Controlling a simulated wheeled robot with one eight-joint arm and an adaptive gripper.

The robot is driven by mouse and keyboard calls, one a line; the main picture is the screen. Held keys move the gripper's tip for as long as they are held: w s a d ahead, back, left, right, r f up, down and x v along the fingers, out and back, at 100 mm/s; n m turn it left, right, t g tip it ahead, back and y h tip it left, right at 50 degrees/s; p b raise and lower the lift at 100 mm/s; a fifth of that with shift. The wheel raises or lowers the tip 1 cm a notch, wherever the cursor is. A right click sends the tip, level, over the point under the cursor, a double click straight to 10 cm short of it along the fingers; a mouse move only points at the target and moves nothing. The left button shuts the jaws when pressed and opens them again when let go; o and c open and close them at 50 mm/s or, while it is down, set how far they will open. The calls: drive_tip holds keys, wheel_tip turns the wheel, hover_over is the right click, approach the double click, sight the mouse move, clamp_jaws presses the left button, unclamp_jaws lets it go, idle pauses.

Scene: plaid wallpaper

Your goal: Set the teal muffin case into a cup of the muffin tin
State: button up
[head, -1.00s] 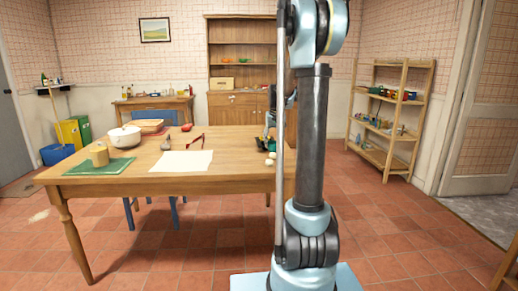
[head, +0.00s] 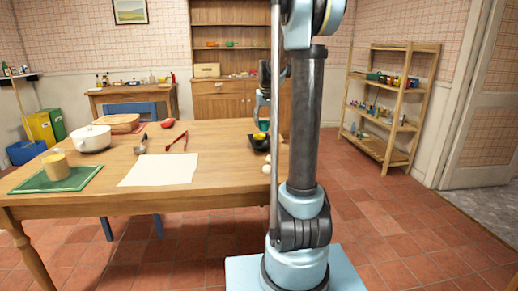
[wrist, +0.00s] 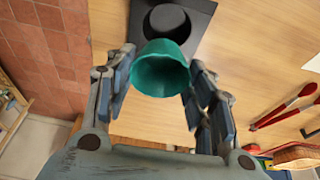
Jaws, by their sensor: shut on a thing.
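The teal muffin case (wrist: 160,72) is upright between the two fingers of my gripper (wrist: 163,78), which is shut on it. The dark muffin tin (wrist: 140,22) lies on the table just beyond the case in the wrist view, with a round cup partly hidden behind the case. In the head view, the teal case (head: 264,126) shows small just above the tin (head: 260,145). My arm hides part of the tin's right side. I cannot tell the exact gap between case and tin.
The wooden table (head: 225,160) also holds a white paper sheet (head: 160,169), red tongs (head: 178,141), a white pot (head: 90,138) and a green mat (head: 60,179) with a beige jar. Pale egg-like things (head: 266,168) lie by the tin at the table's right edge.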

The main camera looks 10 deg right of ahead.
drive_tip(key=shift+w+f, duration=0.15)
drive_tip(key=shift+f, duration=0.2)
drive_tip(key=f, duration=0.8)
drive_tip(key=shift+a+f, duration=0.1)
drive_tip(key=shift+a, duration=0.1)
drive_tip(key=shift+o, duration=0.2)
drive_tip(key=shift+f, duration=0.45)
drive_tip(key=shift+c, duration=1.1)
drive_tip(key=shift+o, duration=0.5)
drive_tip(key=shift+f, duration=0.15)
drive_tip(key=shift+o, duration=1)
drive_tip(key=shift+s+f, duration=0.2)
drive_tip(key=shift+f, duration=0.25)
drive_tip(key=shift+o, duration=0.5)
drive_tip(key=shift+f, duration=0.1)
drive_tip(key=o, duration=0.6)
drive_tip(key=shift+w, duration=0.1)
